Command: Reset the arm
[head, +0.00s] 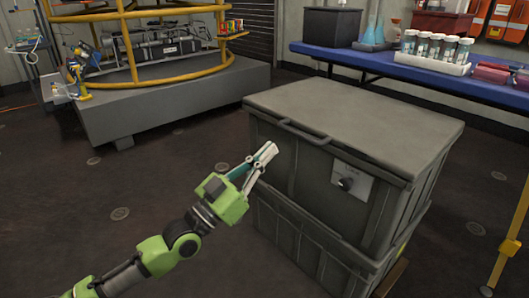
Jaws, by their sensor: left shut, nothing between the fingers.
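My left arm comes in from the bottom left, green and dark grey. My left gripper (262,156) is shut and holds nothing. Its fingers point up and to the right, in front of the left side of a grey lidded crate (285,185). I cannot tell whether the fingertips touch the crate. My right gripper is not in view.
Behind stands a blue table (400,68) with flasks and a white rack of jars (432,63). A yellow-railed platform (170,100) is back left. Dark floor is clear at left.

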